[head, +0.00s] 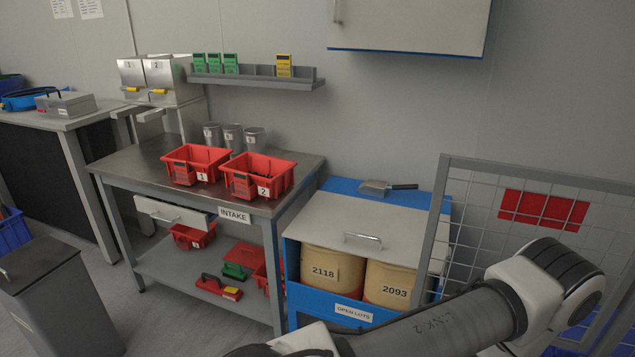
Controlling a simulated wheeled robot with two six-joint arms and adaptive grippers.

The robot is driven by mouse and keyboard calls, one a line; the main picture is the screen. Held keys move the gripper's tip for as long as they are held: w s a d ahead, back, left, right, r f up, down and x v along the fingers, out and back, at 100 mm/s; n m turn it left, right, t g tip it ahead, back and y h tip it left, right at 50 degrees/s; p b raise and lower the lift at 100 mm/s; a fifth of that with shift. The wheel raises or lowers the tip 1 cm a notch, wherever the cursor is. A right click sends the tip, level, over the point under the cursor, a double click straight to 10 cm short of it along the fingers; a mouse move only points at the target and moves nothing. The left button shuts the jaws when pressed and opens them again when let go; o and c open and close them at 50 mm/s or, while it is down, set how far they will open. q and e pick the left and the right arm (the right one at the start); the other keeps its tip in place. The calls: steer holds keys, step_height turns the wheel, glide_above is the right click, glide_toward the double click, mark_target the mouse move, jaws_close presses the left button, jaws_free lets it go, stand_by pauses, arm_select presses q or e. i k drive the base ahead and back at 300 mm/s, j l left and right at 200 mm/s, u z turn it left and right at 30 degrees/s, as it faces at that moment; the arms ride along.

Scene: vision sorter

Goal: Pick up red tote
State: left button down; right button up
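Two red totes stand upright side by side on the grey INTAKE table (135,160). The left tote (181,168) carries a label 1, and the right tote (248,183) carries a label 2. Dark contents show inside both, too small to make out. Another red tote (193,236) is on the shelf under the table, and part of one more (262,277) shows at the shelf's right end. My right arm crosses the lower right of the head view, but its gripper is out of frame. My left gripper is not in view.
Several metal cups (233,137) stand behind the totes. A drawer (172,214) sticks out under the table. A blue OPEN LOTS bin (318,300) with a scoop (374,188) on top and a wire mesh panel (470,215) stand to the right. A grey bin (58,290) stands front left.

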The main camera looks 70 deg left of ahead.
mark_target(269, 177)
steer(key=u, duration=2.7)
